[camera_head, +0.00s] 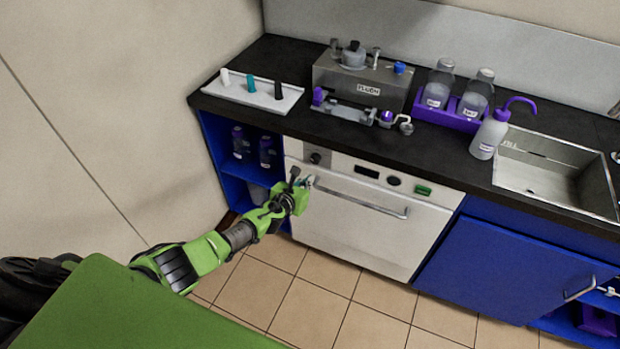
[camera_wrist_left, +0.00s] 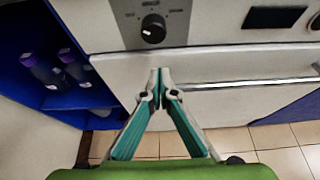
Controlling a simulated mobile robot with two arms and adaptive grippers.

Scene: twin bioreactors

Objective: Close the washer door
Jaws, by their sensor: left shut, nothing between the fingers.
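The washer door (camera_head: 350,222) is a pale front panel under the black counter, with a long bar handle (camera_head: 362,199). It stands upright and looks flush with the washer front. In the left wrist view the door (camera_wrist_left: 210,105) fills the middle, below the control strip, with the handle (camera_wrist_left: 250,83) to the right. My left gripper (camera_head: 306,181) is shut and empty at the door's upper left, near the handle's left end. In the left wrist view its fingertips (camera_wrist_left: 160,72) meet in front of the door's top edge; I cannot tell whether they touch it. My right gripper is not in view.
The washer's control strip (camera_head: 342,165) has a dark knob (camera_wrist_left: 153,29). A blue open shelf (camera_head: 230,165) with bottles is at left, and a blue cabinet door (camera_head: 510,262) at right. The counter (camera_head: 330,120) holds lab items and a sink (camera_head: 550,168). Tiled floor (camera_head: 310,305) is clear.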

